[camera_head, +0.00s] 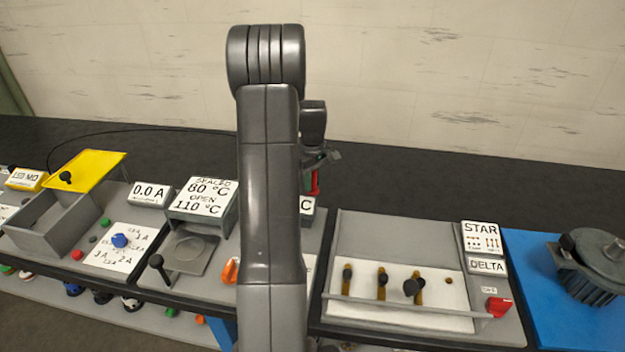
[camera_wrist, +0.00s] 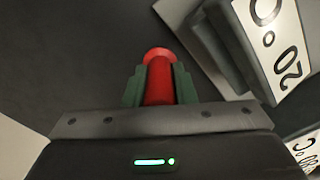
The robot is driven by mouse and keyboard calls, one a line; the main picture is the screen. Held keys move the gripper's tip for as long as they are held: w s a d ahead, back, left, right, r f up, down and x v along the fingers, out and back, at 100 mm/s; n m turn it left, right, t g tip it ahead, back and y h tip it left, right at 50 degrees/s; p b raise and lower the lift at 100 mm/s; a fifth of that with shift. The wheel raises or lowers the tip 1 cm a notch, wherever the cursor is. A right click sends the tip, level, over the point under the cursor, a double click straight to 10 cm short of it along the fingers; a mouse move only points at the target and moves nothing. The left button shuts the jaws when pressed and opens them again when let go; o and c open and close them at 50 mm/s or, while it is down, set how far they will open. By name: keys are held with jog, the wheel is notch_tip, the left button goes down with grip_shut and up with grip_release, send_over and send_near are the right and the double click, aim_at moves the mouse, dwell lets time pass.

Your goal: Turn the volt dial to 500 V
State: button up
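I see no dial marked in volts in either view. The only dial in sight is a blue knob (camera_head: 120,241) on a white plate marked in amps, at the left of the head view. My gripper (camera_head: 317,158) is in the air above the back of the bench, partly hidden by my arm. In the wrist view its two green fingers (camera_wrist: 159,88) are closed on both sides of a red cylinder (camera_wrist: 158,82) with a wider, rounded end. The red piece also shows below the gripper in the head view (camera_head: 315,184).
A yellow sign (camera_head: 26,179) reading about 150 MΩ stands far left beside a grey box (camera_head: 55,225) with a raised yellow lid (camera_head: 88,170). A 0.0 A display (camera_head: 150,194), temperature signs (camera_head: 203,197) and a STAR/DELTA panel (camera_head: 480,235) line the bench. A motor (camera_head: 590,265) stands right.

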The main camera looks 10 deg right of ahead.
jog(key=o, duration=0.3)
jog(key=shift+o, duration=0.2)
notch_tip(320, 180, up, 12)
jog(key=shift+r+b, duration=0.15)
jog(key=shift+b, duration=0.3)
